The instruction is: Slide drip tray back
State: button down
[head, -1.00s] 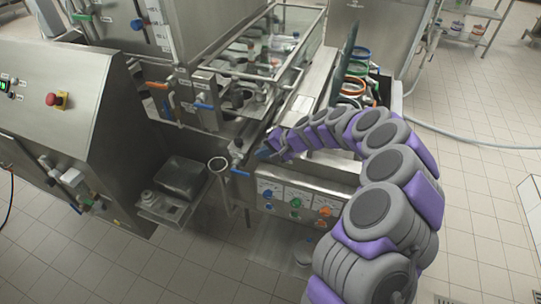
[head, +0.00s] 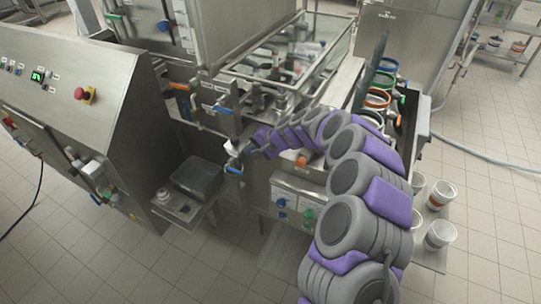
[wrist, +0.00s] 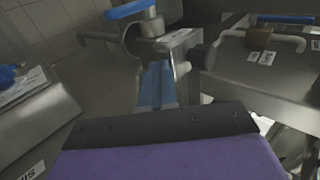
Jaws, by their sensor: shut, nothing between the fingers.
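My gripper (head: 246,151) is at the front of the filling machine, just above and beside a blue-handled valve (head: 233,170). In the wrist view its blue fingers (wrist: 157,85) are together with nothing held. A metal block with a black knob (wrist: 203,57) is close at the right of the fingertips; I cannot tell if they touch. The blue-handled valve (wrist: 130,9) and its pipe are just beyond the fingertips. I cannot tell for certain which metal part is the drip tray; its outline is not clear in either view.
A control cabinet with a red button (head: 84,95) stands at the left. A dark box (head: 196,179) sits on a low shelf left of the gripper. White cups (head: 440,235) stand at the right.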

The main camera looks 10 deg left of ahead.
aim_at(240, 149)
jog(key=a, duration=0.3)
jog(key=shift+w+a, duration=0.15)
jog(key=shift+a, duration=0.35)
jog(key=shift+d, duration=0.3)
jog(key=shift+a, duration=0.1)
